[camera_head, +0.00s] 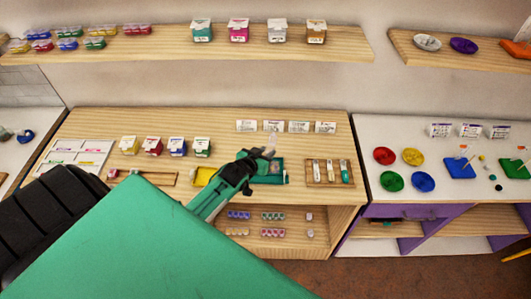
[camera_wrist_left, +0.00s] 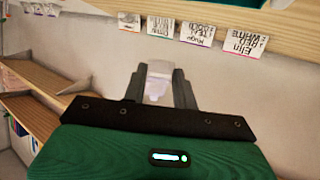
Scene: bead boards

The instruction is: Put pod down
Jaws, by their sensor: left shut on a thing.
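A pale, translucent pod (camera_wrist_left: 158,82) sits between the two fingers of my left gripper (camera_wrist_left: 158,88) in the left wrist view. In the head view my left gripper (camera_head: 264,153) is over the back of the wooden table, and the pale pod (camera_head: 272,141) shows at its fingertips. The gripper is shut on the pod. A teal tray (camera_head: 273,181) lies just below and partly behind the gripper. My right gripper is in neither view.
A yellow tray (camera_head: 204,176) is left of the gripper. A wooden rack (camera_head: 312,184) with several tubes is to the right. Several name cards (camera_head: 299,127) stand along the back. Small coloured boxes (camera_head: 177,147) stand left. A wall shelf (camera_head: 170,44) hangs above.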

